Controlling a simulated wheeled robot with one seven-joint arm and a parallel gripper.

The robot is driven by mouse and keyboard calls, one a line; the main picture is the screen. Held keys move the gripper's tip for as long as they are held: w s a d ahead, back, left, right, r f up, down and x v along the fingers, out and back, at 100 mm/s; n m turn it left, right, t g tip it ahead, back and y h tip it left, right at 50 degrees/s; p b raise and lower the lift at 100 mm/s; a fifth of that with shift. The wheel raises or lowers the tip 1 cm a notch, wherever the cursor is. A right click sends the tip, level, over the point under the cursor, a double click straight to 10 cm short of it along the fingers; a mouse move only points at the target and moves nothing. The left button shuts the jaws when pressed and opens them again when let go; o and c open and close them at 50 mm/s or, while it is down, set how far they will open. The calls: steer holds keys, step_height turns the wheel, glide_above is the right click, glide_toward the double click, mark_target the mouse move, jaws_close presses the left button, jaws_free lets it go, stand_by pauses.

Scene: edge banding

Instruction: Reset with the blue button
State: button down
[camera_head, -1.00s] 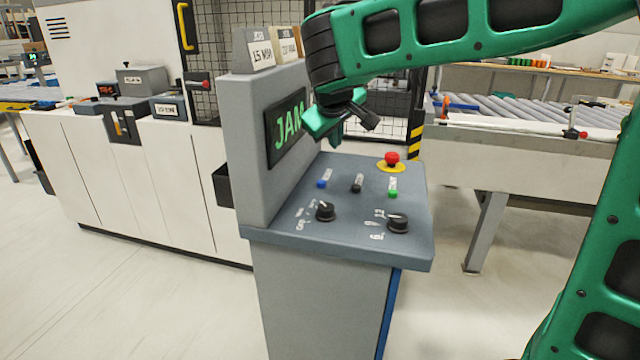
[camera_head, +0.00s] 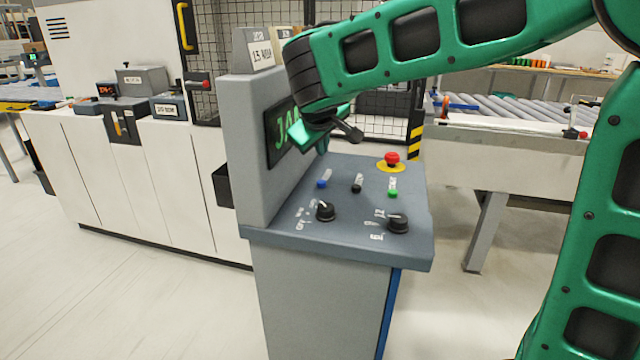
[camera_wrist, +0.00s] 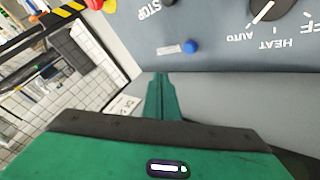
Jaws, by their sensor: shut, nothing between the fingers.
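The blue button (camera_head: 321,184) is on the left of the grey console's sloped top (camera_head: 345,235), beside a small white label. It also shows in the wrist view (camera_wrist: 190,47), beyond the fingertips and a little to the right. My gripper (camera_head: 322,148) is above the console, near the display, higher than the blue button and apart from it. In the wrist view its green fingers (camera_wrist: 158,80) are together with nothing between them. The display (camera_head: 283,135) shows green letters, partly hidden by my gripper; "JA" can be read.
A black button (camera_head: 356,188) and a green button (camera_head: 392,193) sit right of the blue one. A red emergency stop (camera_head: 391,159) is behind them. Two black knobs, left (camera_head: 325,211) and right (camera_head: 397,223), are in front. The upright display housing (camera_head: 248,150) stands close left of my gripper.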

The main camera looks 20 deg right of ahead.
glide_above(321, 188)
steer(key=shift+f, duration=2.85)
steer(key=shift+f, duration=0.35)
steer(key=shift+f, duration=0.45)
stand_by(0.5)
steer(key=shift+r, duration=0.9)
steer(key=shift+r, duration=2.5)
